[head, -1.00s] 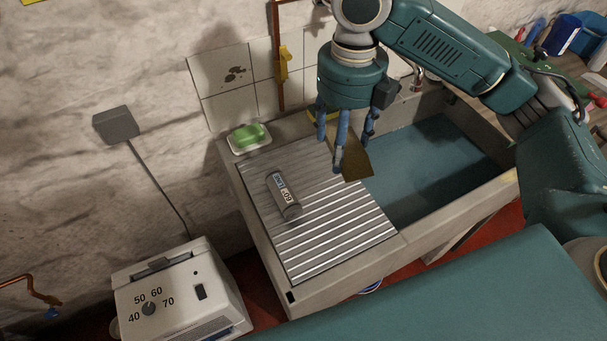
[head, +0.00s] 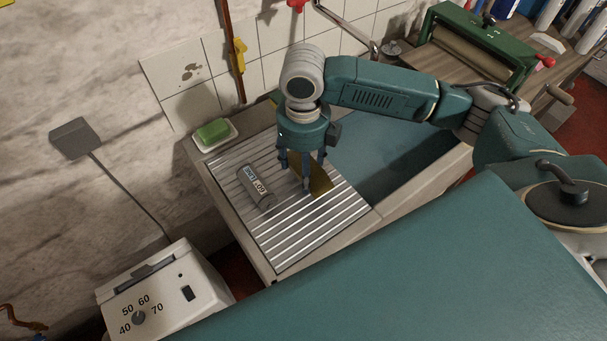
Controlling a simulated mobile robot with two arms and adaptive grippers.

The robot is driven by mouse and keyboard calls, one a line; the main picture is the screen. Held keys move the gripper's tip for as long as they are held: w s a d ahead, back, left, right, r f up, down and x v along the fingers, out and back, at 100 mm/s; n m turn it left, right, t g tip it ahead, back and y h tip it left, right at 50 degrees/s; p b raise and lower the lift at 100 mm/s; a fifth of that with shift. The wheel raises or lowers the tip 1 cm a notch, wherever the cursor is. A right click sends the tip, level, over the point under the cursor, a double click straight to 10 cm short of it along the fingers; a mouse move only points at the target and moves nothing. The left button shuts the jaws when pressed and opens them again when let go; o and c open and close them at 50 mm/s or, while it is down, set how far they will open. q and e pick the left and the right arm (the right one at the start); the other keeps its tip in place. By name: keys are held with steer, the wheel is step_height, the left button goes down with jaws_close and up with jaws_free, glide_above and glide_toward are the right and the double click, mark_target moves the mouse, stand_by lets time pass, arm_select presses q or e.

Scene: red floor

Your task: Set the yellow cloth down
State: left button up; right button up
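The yellow cloth (head: 321,181) is a flat, dark-yellow piece at the right side of the ribbed metal drainboard (head: 290,238), close to the basin. My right gripper (head: 304,179) comes down over it from above, and its blue fingers overlap the cloth's left and upper parts. The gripper appears shut on the cloth, though the contact between the fingers is partly hidden. The cloth is at or just above the drainboard; I cannot tell whether it touches. My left gripper is not in view.
A grey can (head: 255,187) lies on the drainboard left of the gripper. A green soap (head: 212,131) sits in a white dish at the back left corner. The blue-green basin (head: 375,140) is to the right. The drainboard's front is clear. A white dial box (head: 165,290) stands lower left.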

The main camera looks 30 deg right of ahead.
step_height(320, 180, down, 4)
steer(key=shift+f+p, duration=0.1)
steer(key=shift+p, duration=0.2)
steer(key=shift+f, duration=0.15)
steer(key=o, duration=1.4)
step_height(320, 180, up, 12)
steer(key=shift+r+b, duration=0.15)
steer(key=shift+b, duration=0.95)
